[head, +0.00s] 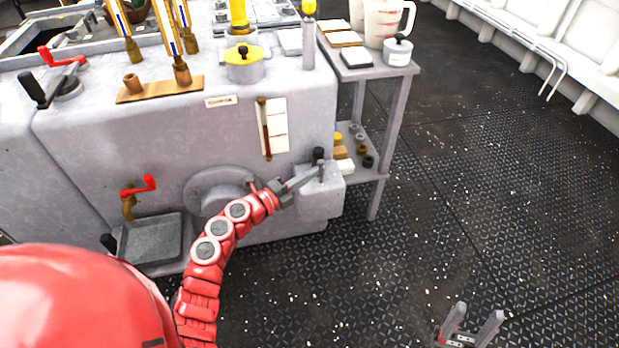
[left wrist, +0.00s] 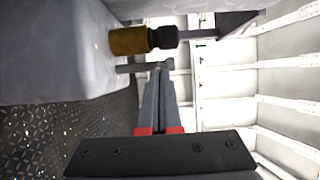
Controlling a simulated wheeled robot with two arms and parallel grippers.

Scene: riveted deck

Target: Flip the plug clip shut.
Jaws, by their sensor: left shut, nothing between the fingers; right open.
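A brass plug with a black cap stands on the grey block at the machine's front right corner. In the head view its black cap (head: 318,154) shows; in the left wrist view the brass plug (left wrist: 130,41) lies sideways. A thin grey bar, perhaps the plug clip (left wrist: 131,68), sticks out beside the plug towards my fingertips. My left gripper (head: 318,170) is shut and empty, its tips close to the bar; I cannot tell if they touch. It also shows in the left wrist view (left wrist: 160,70). My right gripper (head: 473,322) is open and empty above the floor, bottom right.
The grey machine (head: 100,150) fills the left, with red crank handles (head: 138,186). A grey side table (head: 385,68) with jugs, blocks and a lower shelf of small parts stands just behind the plug. The riveted deck (head: 500,180) to the right is clear.

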